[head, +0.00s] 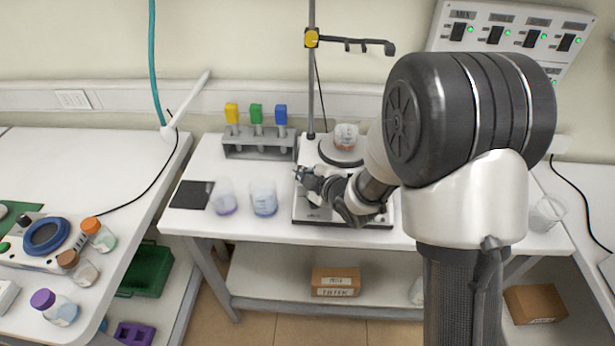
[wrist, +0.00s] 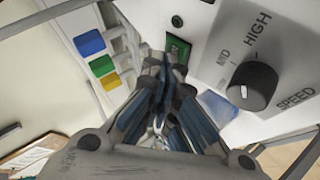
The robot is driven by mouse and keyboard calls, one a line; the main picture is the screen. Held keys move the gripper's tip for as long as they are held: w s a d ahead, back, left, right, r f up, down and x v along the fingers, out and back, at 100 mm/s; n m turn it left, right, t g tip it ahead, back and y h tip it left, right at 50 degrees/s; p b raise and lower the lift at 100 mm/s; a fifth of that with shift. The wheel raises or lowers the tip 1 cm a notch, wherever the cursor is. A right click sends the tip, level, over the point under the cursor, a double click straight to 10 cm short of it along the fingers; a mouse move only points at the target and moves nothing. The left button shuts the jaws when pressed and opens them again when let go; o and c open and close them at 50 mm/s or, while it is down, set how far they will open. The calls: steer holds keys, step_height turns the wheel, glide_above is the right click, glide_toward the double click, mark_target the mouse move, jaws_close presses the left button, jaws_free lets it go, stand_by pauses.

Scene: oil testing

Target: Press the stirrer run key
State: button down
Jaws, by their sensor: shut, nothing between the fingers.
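The stirrer (head: 303,214) stands on the middle table, largely covered by my arm in the head view. In the wrist view its pale panel (wrist: 212,62) carries a black speed knob (wrist: 252,86) with MID and HIGH marks. A small green key (wrist: 178,49), apparently the run key, sits left of the knob. My gripper (wrist: 163,72) is shut and empty, with its fingertips just beneath the green key in the picture. I cannot tell whether they touch it. In the head view my gripper (head: 303,173) is over the stirrer's left side.
Two beakers (head: 264,198) (head: 223,197) and a black pad (head: 190,195) lie left of the stirrer. A rack (head: 258,146) with yellow, green and blue-topped items stands behind. A stand rod (head: 312,85) rises at the back. A round plate bearing a jar (head: 346,137) is near my arm.

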stand_by(0.6)
steer(key=shift+s+r, duration=0.25)
steer(key=shift+r, duration=0.4)
steer(key=r+p, duration=0.1)
steer(key=s+r+p, duration=0.1)
steer(key=r, duration=0.2)
steer(key=shift+s+r+p, duration=0.35)
steer(key=shift+p, duration=0.05)
stand_by(0.5)
